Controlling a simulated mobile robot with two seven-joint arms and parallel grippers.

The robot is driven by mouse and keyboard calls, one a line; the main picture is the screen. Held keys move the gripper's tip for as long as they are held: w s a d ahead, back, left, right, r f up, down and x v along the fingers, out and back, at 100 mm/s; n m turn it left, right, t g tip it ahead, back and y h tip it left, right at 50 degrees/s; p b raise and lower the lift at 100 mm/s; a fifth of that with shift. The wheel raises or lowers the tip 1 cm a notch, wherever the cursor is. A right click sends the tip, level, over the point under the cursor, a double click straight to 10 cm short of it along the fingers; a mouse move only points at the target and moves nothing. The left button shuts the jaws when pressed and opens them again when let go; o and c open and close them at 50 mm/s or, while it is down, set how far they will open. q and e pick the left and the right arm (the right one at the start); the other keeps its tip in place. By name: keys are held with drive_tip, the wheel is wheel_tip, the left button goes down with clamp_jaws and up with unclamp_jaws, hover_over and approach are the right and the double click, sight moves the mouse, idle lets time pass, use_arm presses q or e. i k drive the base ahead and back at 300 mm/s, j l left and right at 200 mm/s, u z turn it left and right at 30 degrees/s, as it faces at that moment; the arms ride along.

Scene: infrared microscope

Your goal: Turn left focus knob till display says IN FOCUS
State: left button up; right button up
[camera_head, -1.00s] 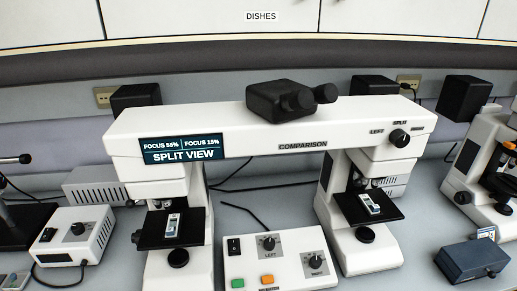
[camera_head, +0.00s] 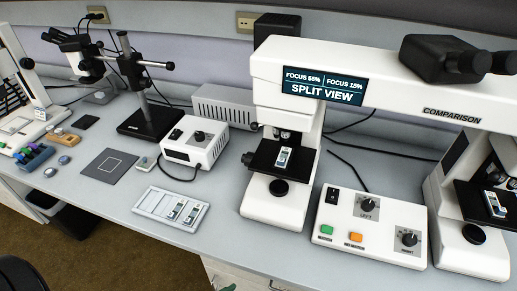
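The white comparison microscope (camera_head: 275,200) stands on the bench, with its right part cut off by the picture edge. Its display (camera_head: 323,87) reads FOCUS 55%, FOCUS 15% and SPLIT VIEW. A dark knob (camera_head: 248,158) sticks out at the left side of the left stage (camera_head: 262,160), and a round black knob (camera_head: 278,188) sits below that stage. I cannot tell which is the focus knob. A slide (camera_head: 284,156) lies on the left stage. The control box (camera_head: 330,225) has dials marked LEFT (camera_head: 368,205) and RIGHT (camera_head: 408,238). Neither gripper is in view.
A white lamp box (camera_head: 195,142) and a slide tray (camera_head: 171,210) stand left of the microscope. A boom-stand microscope (camera_head: 150,122) is behind them, and a dark mat (camera_head: 110,167) lies further left.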

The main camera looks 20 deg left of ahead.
sight(247, 158)
drive_tip(key=k+j, duration=0.1)
drive_tip(key=j, duration=0.35)
drive_tip(key=k+j+z, duration=0.1)
drive_tip(key=j, duration=0.35)
drive_tip(key=k+j, duration=0.1)
drive_tip(key=j, duration=0.35)
drive_tip(key=k+j+z, duration=0.1)
drive_tip(key=j, duration=0.35)
drive_tip(key=k+j, duration=0.15)
drive_tip(key=j, duration=0.25)
drive_tip(key=i+j+z, duration=0.05)
